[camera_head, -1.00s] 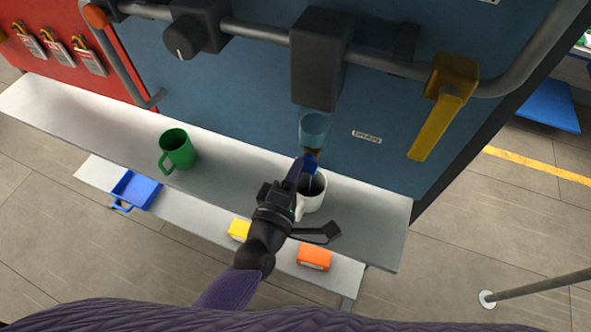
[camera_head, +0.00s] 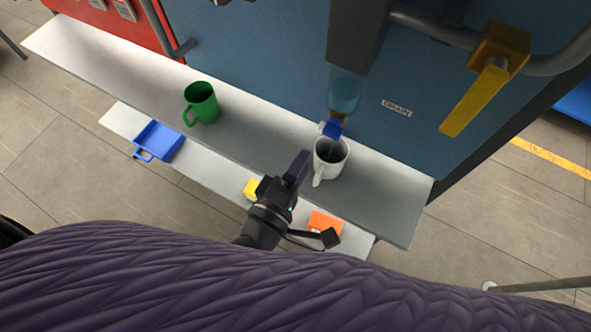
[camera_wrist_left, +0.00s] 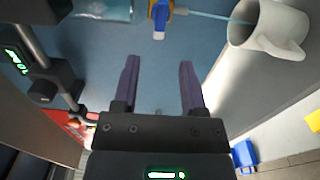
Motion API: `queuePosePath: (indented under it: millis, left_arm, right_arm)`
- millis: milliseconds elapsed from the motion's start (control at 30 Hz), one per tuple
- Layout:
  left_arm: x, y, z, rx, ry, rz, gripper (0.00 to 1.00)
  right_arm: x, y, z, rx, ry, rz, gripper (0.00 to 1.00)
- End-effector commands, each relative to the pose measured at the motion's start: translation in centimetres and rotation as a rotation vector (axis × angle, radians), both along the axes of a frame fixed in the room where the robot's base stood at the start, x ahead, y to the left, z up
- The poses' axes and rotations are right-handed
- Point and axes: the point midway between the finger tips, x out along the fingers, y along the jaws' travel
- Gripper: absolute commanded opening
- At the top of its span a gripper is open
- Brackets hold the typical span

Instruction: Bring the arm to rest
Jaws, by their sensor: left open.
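My left gripper (camera_head: 299,166) is open and empty. It is in front of and to the left of the white mug (camera_head: 330,158), apart from it, over the front part of the shelf. In the left wrist view its two dark fingers (camera_wrist_left: 158,62) are spread with nothing between them. The white mug stands upright on the shelf under the small blue tap (camera_head: 333,129). In the wrist view a thin pale-blue stream runs from the tap (camera_wrist_left: 159,20) to the mug (camera_wrist_left: 268,28). My right gripper is not in view.
The grey shelf (camera_head: 130,82) carries a green mug (camera_head: 202,102) at left. A lower shelf holds a blue tray (camera_head: 160,140), a yellow block (camera_head: 251,188) and an orange block (camera_head: 325,222). A yellow lever (camera_head: 474,100) hangs from the blue panel at right.

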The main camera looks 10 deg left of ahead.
Motion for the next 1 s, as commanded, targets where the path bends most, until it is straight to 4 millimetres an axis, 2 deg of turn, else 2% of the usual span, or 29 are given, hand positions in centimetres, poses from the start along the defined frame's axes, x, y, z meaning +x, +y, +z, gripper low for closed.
queuePosePath:
  millis: [100,200,667,767,867,1000]
  left_arm:
    - [-2.0,0.7,-0.2,0.001,0.002,-0.001,0.54]
    - [-2.8,0.9,-0.1,0.000,0.000,0.000,0.54]
    - [-2.8,0.7,0.1,0.020,0.002,-0.014,0.54]
    - [-2.5,-0.5,0.1,0.197,0.018,-0.124,0.54]
    - [-2.5,-1.3,-0.6,0.555,0.063,-0.308,0.54]
    - [-3.6,1.0,-2.3,0.995,0.178,-0.509,0.54]
  right_arm:
    - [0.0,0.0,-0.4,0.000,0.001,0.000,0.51]
    - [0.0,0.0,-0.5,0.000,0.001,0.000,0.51]
    - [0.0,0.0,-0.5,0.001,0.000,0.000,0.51]
    - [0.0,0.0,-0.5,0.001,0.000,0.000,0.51]
    - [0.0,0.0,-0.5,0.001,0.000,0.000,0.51]
    - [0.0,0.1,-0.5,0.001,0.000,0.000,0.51]
